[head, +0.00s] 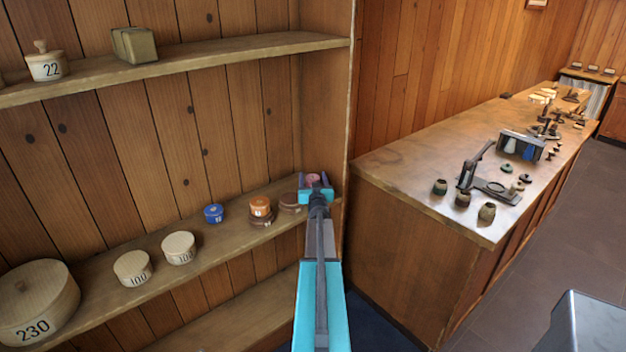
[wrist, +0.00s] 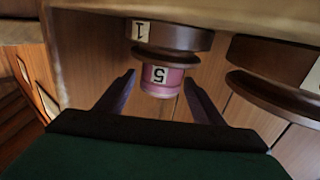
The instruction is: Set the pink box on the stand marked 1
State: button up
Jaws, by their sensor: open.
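The pink box (wrist: 162,78), labelled 5, sits on the dark brown stand marked 1 (wrist: 172,38), which the wrist view shows upside down. Box and stand appear to touch, and the box looks upright and roughly centred. My gripper (wrist: 158,82) is open, with one finger on each side of the box and gaps visible beside it. In the head view, the pink box (head: 313,179) shows between the fingers of my gripper (head: 315,184) at the right end of the shelf. The stand beneath it is hidden there by my gripper.
An empty brown stand (head: 290,202) is just left of my gripper; it also shows in the wrist view (wrist: 275,90). Farther left, an orange box (head: 260,204) sits on another stand, then a blue box (head: 213,213). The shelf's upright side panel (head: 328,110) is close behind my gripper.

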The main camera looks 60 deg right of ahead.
jog(key=shift+r, duration=0.1)
jog(key=shift+r, duration=0.15)
jog(key=b+v, duration=0.2)
jog(key=v, duration=1)
dwell(0.4)
dwell(0.7)
jog(key=shift+s, duration=0.1)
